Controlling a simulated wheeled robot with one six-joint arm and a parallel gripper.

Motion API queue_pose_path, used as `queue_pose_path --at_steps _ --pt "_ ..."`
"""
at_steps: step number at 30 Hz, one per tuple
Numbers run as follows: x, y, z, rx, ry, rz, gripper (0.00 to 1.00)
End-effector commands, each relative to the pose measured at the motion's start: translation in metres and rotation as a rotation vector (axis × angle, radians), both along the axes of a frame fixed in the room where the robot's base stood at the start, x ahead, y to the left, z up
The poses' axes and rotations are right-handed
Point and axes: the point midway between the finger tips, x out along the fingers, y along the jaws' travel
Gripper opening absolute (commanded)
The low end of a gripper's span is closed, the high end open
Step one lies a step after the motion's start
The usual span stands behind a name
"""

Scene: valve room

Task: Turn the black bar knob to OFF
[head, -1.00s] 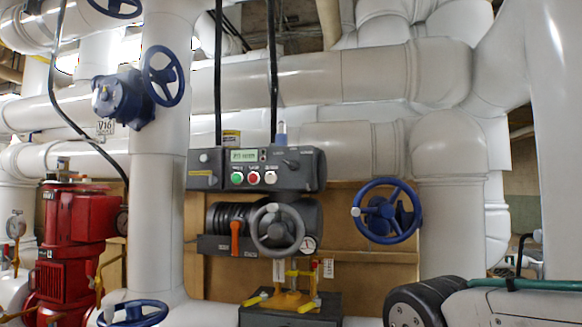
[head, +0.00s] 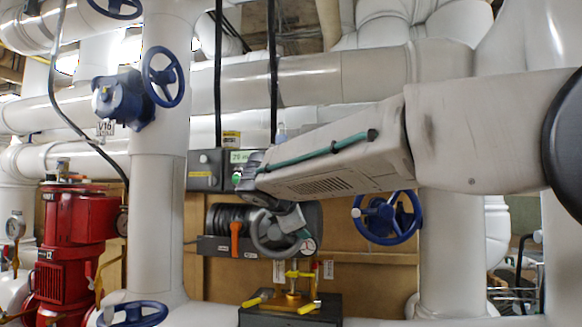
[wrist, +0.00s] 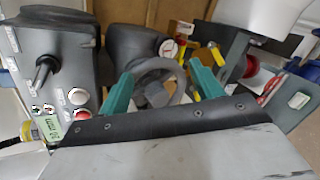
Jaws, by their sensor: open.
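The black bar knob (wrist: 43,74) is on the dark control panel (wrist: 75,38) at the left of the wrist view. Small white labels lie around it, too small to read. In the head view my arm hides the knob; only the left part of the panel (head: 203,165) shows. My gripper (wrist: 162,88) is open, its two teal fingers apart and nothing held.
A red button (wrist: 82,115) and a green button sit near the knob. A blue handwheel (head: 386,217) is behind my arm. A red pump (head: 72,235) stands at left.

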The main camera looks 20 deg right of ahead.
Motion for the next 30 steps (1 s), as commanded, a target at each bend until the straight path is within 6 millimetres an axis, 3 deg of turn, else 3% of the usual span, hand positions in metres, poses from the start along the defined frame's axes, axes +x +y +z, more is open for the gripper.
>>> queue_pose_path --at_steps 1,3,6,7,13,24,30 --pt "0.024 0.007 0.033 -0.141 -0.014 0.068 0.65" --pt "0.042 0.012 0.077 -0.331 -0.024 0.136 0.65" --pt "0.047 0.014 0.13 -0.554 -0.025 0.186 0.65" --pt "0.048 0.015 0.137 -0.601 -0.016 0.197 0.65" --pt "0.054 0.013 0.139 -0.687 0.038 0.226 0.65" --pt "0.099 -0.021 0.137 -0.682 0.039 0.224 0.65" --pt "0.111 -0.03 0.138 -0.682 0.037 0.224 0.65"
